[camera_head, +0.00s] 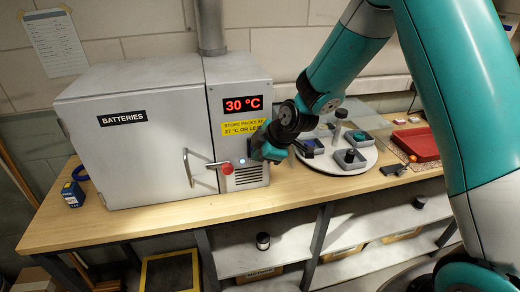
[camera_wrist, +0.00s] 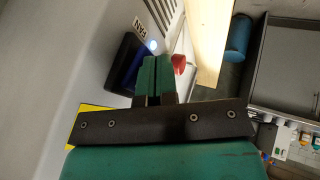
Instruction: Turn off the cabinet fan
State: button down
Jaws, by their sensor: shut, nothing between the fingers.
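The white cabinet (camera_head: 140,150) labelled BATTERIES stands on the wooden bench, with a red display (camera_head: 243,104) reading 30 °C. In the wrist view a FAN label (camera_wrist: 139,22) is on its front panel, beside a dark switch-like block (camera_wrist: 124,65) with a bluish face. A small lamp (camera_head: 242,161) glows bluish white, and it shows in the wrist view too (camera_wrist: 152,46). My gripper (camera_head: 262,153) is at the panel's right side, its teal fingers (camera_wrist: 157,62) shut and empty, close beside the block. Whether they touch it I cannot tell. In the head view my gripper hides the block.
A red knob (camera_head: 227,169) and a metal door handle (camera_head: 188,168) stick out from the cabinet front. A round turntable (camera_head: 340,165) with small trays stands to the right, then a red tray (camera_head: 418,143).

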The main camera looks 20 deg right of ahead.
dwell(0.3)
jog(key=shift+w+t+b, duration=0.3)
jog(key=shift+t+b, duration=0.1)
jog(key=shift+b, duration=0.7)
jog(key=shift+w+r+p, duration=0.1)
jog(key=shift+r+p, duration=0.3)
jog(key=shift+r, duration=0.4)
